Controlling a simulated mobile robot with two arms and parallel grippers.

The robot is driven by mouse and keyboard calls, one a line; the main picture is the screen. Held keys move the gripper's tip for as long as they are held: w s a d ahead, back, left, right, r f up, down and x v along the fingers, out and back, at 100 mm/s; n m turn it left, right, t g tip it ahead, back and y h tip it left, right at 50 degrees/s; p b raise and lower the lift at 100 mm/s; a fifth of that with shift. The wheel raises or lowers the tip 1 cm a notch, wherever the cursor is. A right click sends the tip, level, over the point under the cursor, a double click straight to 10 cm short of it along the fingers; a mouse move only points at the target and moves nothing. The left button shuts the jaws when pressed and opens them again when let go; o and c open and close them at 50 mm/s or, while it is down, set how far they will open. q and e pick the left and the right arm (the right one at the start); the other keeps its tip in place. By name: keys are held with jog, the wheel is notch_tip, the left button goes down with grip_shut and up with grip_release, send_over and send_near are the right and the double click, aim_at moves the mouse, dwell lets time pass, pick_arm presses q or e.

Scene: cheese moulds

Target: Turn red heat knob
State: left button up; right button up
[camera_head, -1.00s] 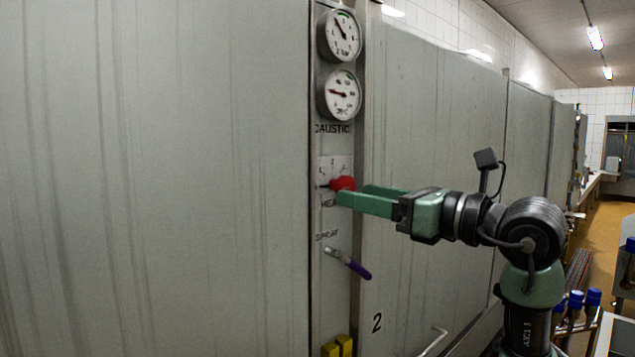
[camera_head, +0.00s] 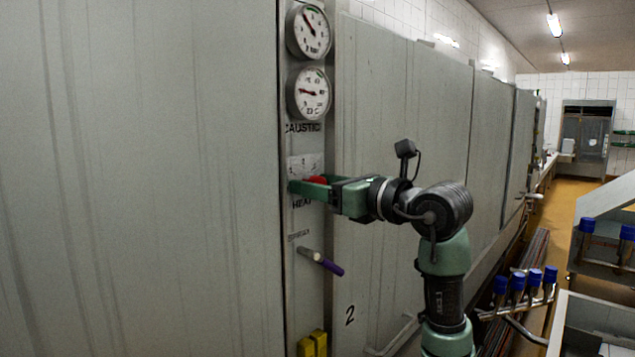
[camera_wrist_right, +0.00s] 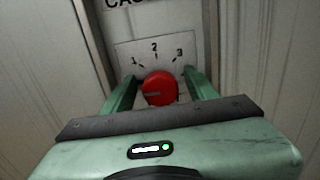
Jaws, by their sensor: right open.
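The red heat knob (camera_head: 316,180) sits on the narrow control panel, under a small dial plate and above the HEAT label. In the head view it is mostly hidden behind my right gripper (camera_head: 306,186). In the right wrist view the round red knob (camera_wrist_right: 160,88) shows between the two green fingers of my right gripper (camera_wrist_right: 158,84), one on each side. The fingers are open; I cannot tell whether either touches the knob. The dial plate (camera_wrist_right: 156,56) reads 1, 2, 3, and a dark mark on the knob points left. My left gripper is not in view.
Two round gauges (camera_head: 308,92) are above the knob on the panel. A purple-handled spray lever (camera_head: 322,262) sticks out below it, and yellow blocks (camera_head: 312,344) are at the bottom. Large grey panels flank the strip. Blue-topped fittings (camera_head: 518,284) stand at the right.

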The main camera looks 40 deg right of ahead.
grip_shut()
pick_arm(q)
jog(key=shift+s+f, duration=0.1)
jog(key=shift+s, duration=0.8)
pick_arm(e)
jog(key=shift+m, duration=0.3)
jog(key=m+b, duration=0.1)
jog(key=m, duration=0.2)
jog(key=shift+d+m, duration=0.1)
jog(key=shift+m, duration=0.3)
jog(key=m, duration=0.4)
jog(key=shift+b, duration=0.3)
jog(key=m, duration=0.5)
jog(key=shift+d+f, duration=0.1)
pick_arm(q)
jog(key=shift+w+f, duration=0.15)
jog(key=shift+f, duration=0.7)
pick_arm(e)
jog(key=m, duration=0.4)
jog(key=shift+f+m, duration=0.1)
jog(key=shift+m, duration=0.2)
